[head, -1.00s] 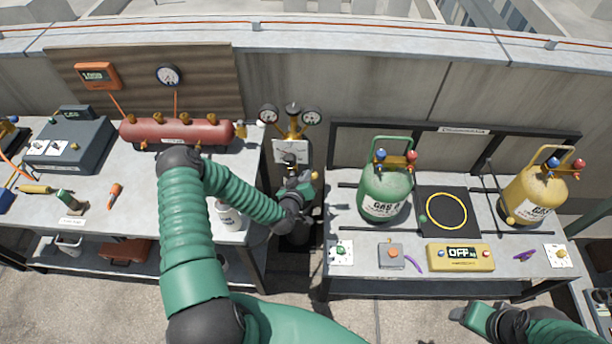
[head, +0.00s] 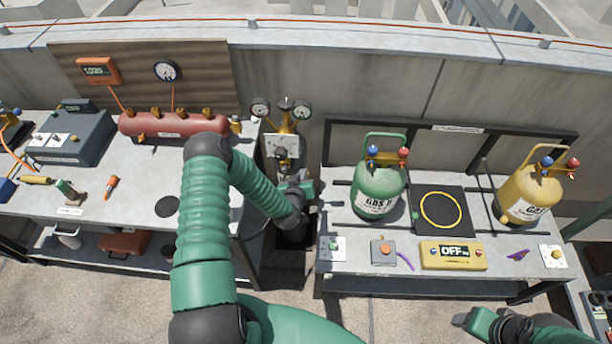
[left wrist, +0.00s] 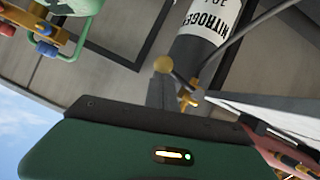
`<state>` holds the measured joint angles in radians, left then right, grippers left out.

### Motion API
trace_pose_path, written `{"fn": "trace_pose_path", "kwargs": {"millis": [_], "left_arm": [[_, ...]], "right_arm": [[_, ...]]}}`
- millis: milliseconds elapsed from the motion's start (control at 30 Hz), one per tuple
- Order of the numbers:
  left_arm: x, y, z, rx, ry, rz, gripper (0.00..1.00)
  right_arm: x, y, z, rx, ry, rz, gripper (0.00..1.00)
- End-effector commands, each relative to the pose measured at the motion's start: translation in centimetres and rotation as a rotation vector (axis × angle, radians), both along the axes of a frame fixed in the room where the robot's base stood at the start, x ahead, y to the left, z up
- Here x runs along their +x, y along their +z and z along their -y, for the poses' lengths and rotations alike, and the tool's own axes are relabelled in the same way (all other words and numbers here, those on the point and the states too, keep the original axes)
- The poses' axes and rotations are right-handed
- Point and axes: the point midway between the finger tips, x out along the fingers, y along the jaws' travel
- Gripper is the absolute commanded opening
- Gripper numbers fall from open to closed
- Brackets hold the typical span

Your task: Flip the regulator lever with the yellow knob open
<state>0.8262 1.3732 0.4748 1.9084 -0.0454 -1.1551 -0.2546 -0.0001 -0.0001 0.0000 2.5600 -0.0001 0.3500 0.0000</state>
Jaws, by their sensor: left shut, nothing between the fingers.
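The regulator (head: 285,128) has brass fittings and two round gauges. It sits on a dark cylinder in the gap between the two benches. In the left wrist view the cylinder (left wrist: 205,25) carries a white NITROGEN label, and a lever with a yellow knob (left wrist: 163,64) runs to a brass valve (left wrist: 190,97). My left gripper (head: 302,188) is shut and empty beside the cylinder, below the gauges. In the wrist view its fingertips are right by the knob; I cannot tell whether they touch. The knob is not clear in the head view. My right gripper (head: 470,320) is low at the right, away from the regulator.
The left bench (head: 125,180) holds a red manifold (head: 172,126) and a grey box. The right bench (head: 345,275) holds a green tank (head: 378,190), a yellow tank (head: 525,200) and a yellow scale display (head: 453,255). The bench edges flank the narrow gap around the cylinder.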

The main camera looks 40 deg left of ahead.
Motion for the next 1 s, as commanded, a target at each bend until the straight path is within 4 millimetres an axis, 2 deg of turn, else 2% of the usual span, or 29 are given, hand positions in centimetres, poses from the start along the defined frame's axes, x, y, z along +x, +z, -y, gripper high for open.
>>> {"fn": "trace_pose_path", "kwargs": {"millis": [467,733,1000], "left_arm": [[0.2,-3.5,-1.6,0.380,0.000,-0.229,0.00],[0.0,-5.0,-1.4,0.602,-0.001,-0.363,0.00],[-0.7,-6.6,-2.3,0.816,-0.001,-0.497,0.00]], "right_arm": [[0.0,-2.4,0.0,0.000,0.000,0.000,0.67],[0.0,-4.7,0.0,0.000,0.000,0.000,0.67],[0.0,-7.4,0.0,0.000,-0.001,0.000,0.67]]}}
